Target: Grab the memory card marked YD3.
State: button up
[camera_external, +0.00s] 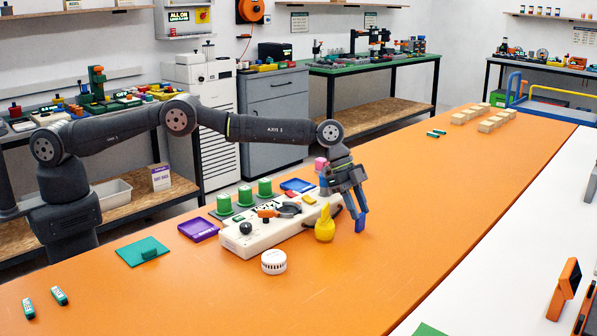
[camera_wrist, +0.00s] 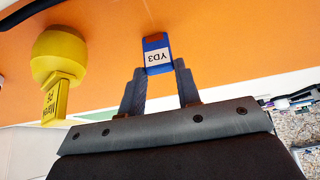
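The memory card marked YD3 (camera_wrist: 156,54) is a small blue block with a white label and a reddish mark near its outer end. In the wrist view it lies at the fingertips of my gripper (camera_wrist: 160,68), one finger on each side of its near end. I cannot tell whether both fingers press on it. In the external view my gripper (camera_external: 360,210) points down over the orange table, and the blue card (camera_external: 360,225) shows at its fingertips, low at the tabletop. Whether the card touches the table is unclear.
A yellow labelled knob-shaped object (camera_external: 325,227) stands close to the left of my gripper; it also shows in the wrist view (camera_wrist: 58,60). A cream panel (camera_external: 262,233) with controls lies left of it, a white round piece (camera_external: 274,262) in front. The table (camera_external: 430,200) to the right is clear.

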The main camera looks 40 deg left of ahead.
jog(key=shift+c, duration=0.4)
jog(key=shift+r, duration=0.5)
jog(key=s+d+r, duration=0.1)
jog(key=s+r, duration=0.9)
jog(key=s, duration=0.1)
jog(key=shift+s+d, duration=0.25)
